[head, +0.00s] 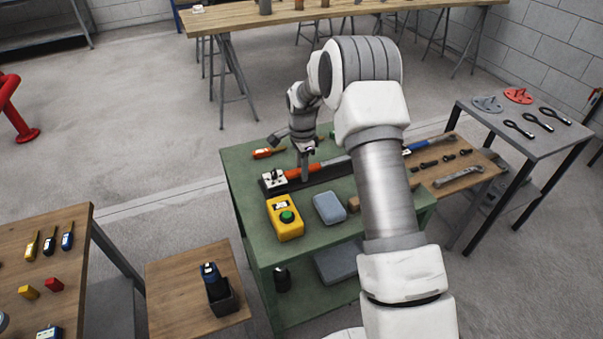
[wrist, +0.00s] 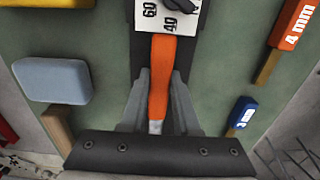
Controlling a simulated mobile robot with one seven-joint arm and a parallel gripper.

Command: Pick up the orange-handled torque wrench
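The torque wrench's orange handle (head: 303,171) lies on a dark base on the green table, its shaft running right behind my arm. In the wrist view the handle (wrist: 161,72) lies lengthwise between my fingers, with a silver shaft below it. My gripper (head: 305,178) points down over the wrench. In the wrist view its fingers (wrist: 161,78) straddle the handle, apart, and it looks open. Whether either finger touches the handle is unclear.
A yellow box with a green button (head: 284,218) and a blue-grey case (head: 329,208) lie in front of the wrench. An orange 4 mm tool (wrist: 290,35) and a blue-handled tool (wrist: 240,116) lie behind. A wooden table (head: 458,180) with wrenches adjoins at right.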

